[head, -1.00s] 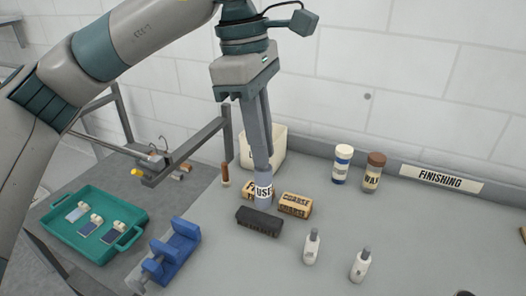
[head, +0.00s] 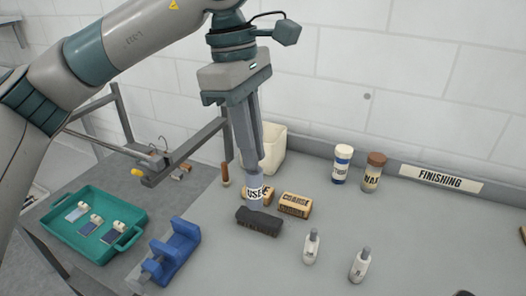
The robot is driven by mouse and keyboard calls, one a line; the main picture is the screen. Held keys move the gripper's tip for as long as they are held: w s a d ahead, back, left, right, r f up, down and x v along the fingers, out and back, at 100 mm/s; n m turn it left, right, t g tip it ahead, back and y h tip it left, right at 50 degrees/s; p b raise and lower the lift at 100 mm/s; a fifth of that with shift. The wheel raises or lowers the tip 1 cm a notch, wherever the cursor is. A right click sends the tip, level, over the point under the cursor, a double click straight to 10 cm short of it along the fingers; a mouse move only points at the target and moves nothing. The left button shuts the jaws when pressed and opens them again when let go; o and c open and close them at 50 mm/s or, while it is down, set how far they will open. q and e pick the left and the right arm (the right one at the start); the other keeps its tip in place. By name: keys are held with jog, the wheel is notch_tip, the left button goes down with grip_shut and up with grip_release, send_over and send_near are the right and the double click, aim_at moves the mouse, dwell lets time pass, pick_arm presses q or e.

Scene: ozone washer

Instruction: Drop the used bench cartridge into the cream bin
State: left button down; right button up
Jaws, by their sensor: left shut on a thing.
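The used cartridge (head: 254,189) is a grey-blue cylinder with a white band lettered "USE". My left gripper (head: 249,166) points down and is shut on its upper part, holding it roughly upright. Its lower end shows just behind the dark brush block; I cannot tell whether it touches the bench. The cream bin (head: 272,150) stands behind the gripper against the wall, its left part hidden by the gripper. My right gripper is not in view.
Labelled tan blocks (head: 295,205) and a dark brush block (head: 259,221) lie close around the cartridge. A blue vise (head: 174,250) and teal tray (head: 95,222) are at left. Two jars (head: 373,172) and white bottles (head: 311,246) stand right.

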pick_arm(q)
jog(key=w+a+f+m, duration=0.1)
jog(key=a+f+m, duration=0.4)
jog(key=a, duration=0.4)
jog(key=w+a+f+m+g+y, duration=0.1)
jog(key=a+f+m, duration=0.3)
jog(key=a+f, duration=0.4)
jog(key=shift+w+a+m, duration=0.35)
jog(key=shift+a+m, duration=0.05)
jog(key=shift+a, duration=0.45)
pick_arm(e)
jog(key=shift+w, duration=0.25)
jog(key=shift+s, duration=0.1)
